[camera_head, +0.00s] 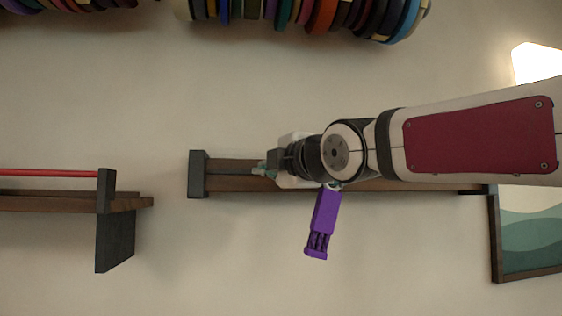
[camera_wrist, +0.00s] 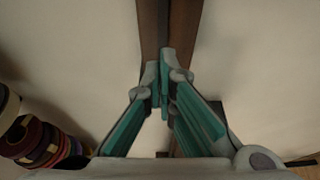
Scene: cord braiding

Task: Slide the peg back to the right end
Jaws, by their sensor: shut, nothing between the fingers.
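A long brown wooden rail (camera_head: 230,184) with a dark line along it runs across the wall, with a dark block at its left end. It also shows in the wrist view (camera_wrist: 153,30). A purple piece (camera_head: 323,215), which seems to be the peg, hangs tilted below the rail near its middle, its top hidden by my arm. My gripper (camera_head: 260,170) is over the rail, left of the purple piece. In the wrist view its teal fingers (camera_wrist: 163,88) are shut with nothing between them, over the rail's middle line. The purple piece does not show there.
A dark bracket (camera_head: 115,235) and a shelf with a red rod (camera_head: 50,172) are at the left. Several coloured rolls (camera_head: 300,12) line the top. A framed picture (camera_head: 530,235) hangs at the right. My arm covers much of the rail's right part.

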